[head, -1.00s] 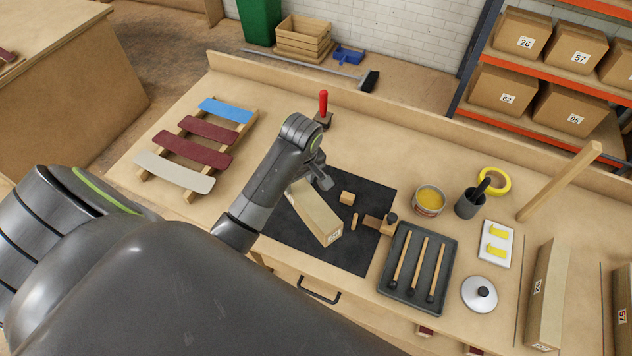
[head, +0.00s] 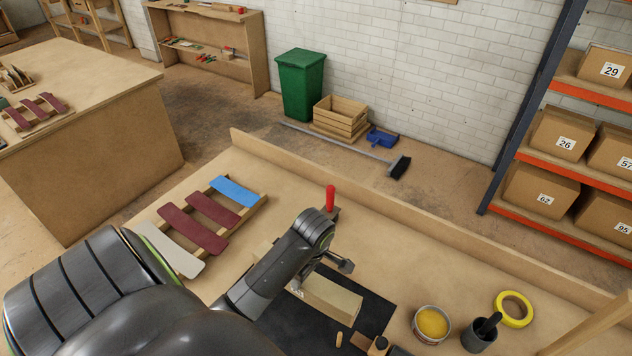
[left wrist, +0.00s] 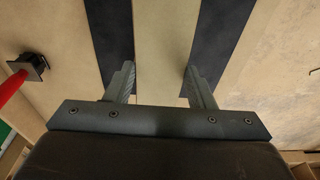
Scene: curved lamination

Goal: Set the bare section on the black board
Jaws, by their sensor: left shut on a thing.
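A red-handled tool (head: 330,199) stands behind the board. A rack of painted curved slats (head: 205,222) is at left. A small dowel (head: 339,338), an orange-yellow tin (head: 432,323), a dark cup (head: 480,335) and yellow tape (head: 514,308) are at front right.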

